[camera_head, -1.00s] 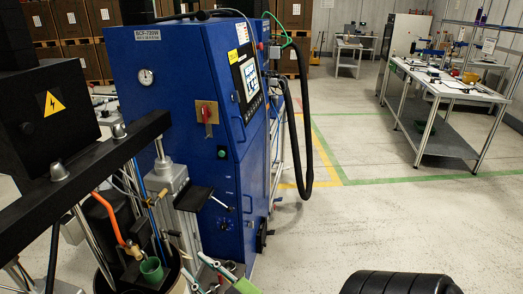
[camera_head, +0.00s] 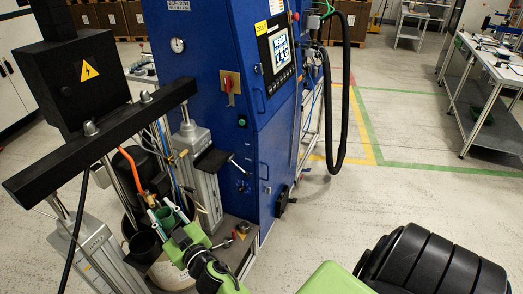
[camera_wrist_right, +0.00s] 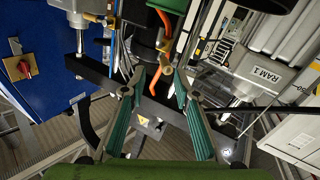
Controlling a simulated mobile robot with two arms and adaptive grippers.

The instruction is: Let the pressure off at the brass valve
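My right gripper (camera_head: 166,221) reaches in over the pump frame beside the blue cabinet. In the right wrist view its two green fingers (camera_wrist_right: 160,78) stand apart with nothing held between them. A small brass piece with a red top (camera_head: 242,228) stands on the platform; I cannot tell which is the brass valve. My left gripper is not in view.
The blue cabinet (camera_head: 210,90) with a red switch (camera_head: 229,86) stands close on the right. A black crossbar (camera_head: 100,150) and a black box with a warning sign (camera_head: 85,80) stand at the left.

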